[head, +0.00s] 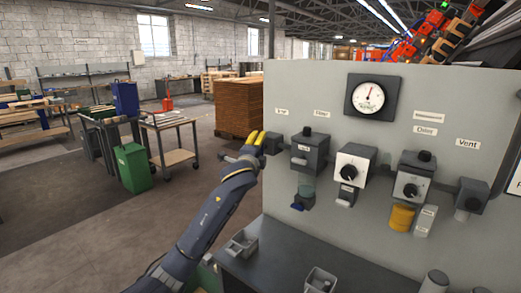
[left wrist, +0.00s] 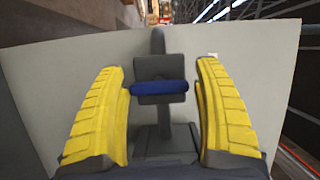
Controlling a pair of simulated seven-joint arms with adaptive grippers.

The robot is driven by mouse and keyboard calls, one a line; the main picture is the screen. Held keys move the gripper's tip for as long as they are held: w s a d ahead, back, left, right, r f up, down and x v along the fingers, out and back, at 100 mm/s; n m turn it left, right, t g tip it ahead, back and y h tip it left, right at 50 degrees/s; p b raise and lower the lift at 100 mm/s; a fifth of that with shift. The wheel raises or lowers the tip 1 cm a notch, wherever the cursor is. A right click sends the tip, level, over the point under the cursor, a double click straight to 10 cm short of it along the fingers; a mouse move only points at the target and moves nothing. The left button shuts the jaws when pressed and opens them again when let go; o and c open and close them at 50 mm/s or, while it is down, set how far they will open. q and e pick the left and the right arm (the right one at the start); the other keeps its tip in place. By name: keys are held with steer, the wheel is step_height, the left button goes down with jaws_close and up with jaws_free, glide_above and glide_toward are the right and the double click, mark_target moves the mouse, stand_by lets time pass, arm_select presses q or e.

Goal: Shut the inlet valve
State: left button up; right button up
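The leftmost valve body (head: 272,143), a dark grey block under a small label that looks like "Inlet" (head: 282,111), sits at the left edge of the grey panel. In the left wrist view its grey block (left wrist: 160,68) carries a blue bar handle (left wrist: 158,87) lying crosswise. My left gripper (head: 257,138) is just left of the valve in the head view, its yellow fingers pointing at it. In the wrist view the fingers (left wrist: 160,100) are spread apart, one on each side of the handle, with gaps visible. The handle is hidden in the head view. My right gripper is not in view.
The panel (head: 320,80) also bears a gauge (head: 371,97), several grey boxes with black knobs, and a "Vent" valve (head: 470,195) at right. A dark bench (head: 290,262) with small grey bins juts out below. Open floor lies left, with carts beyond.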

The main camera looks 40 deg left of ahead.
arm_select(q)
steer(key=shift+o, duration=1)
steer(key=shift+d, duration=0.1)
steer(key=shift+f, duration=0.1)
steer(key=shift+d, duration=0.15)
steer(key=v, duration=1.1)
steer(key=shift+s+d, duration=0.1)
steer(key=shift+s, duration=0.3)
